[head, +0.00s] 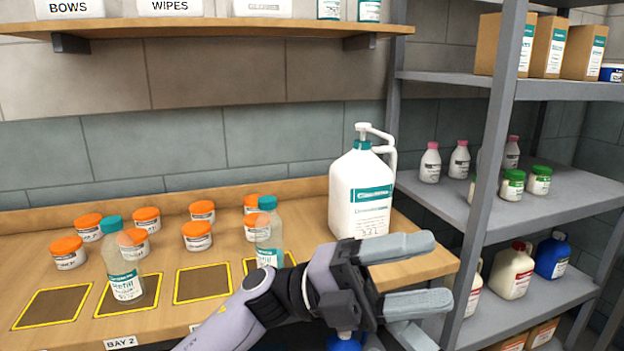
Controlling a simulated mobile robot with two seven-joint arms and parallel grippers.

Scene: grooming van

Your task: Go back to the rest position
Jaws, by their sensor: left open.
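My left gripper (440,270) reaches in from the bottom left, in front of the wooden counter's right end. Its two grey fingers point right and are spread apart with nothing between them. Another grey finger-like part (412,336) shows below it at the bottom edge; it may belong to my right gripper, but too little shows to tell its state. A white pump jug (362,190) stands on the counter behind my left wrist. A refill bottle with a teal cap (122,262) stands at the left, and another (269,235) stands just behind my left arm.
Several orange-lidded jars (197,235) stand along the counter (200,338). Yellow-outlined dark squares (203,283) mark its front. A grey shelf rack (480,200) with bottles and boxes stands close at the right. A wooden wall shelf (230,27) hangs above. A blue object (344,342) shows partly below my wrist.

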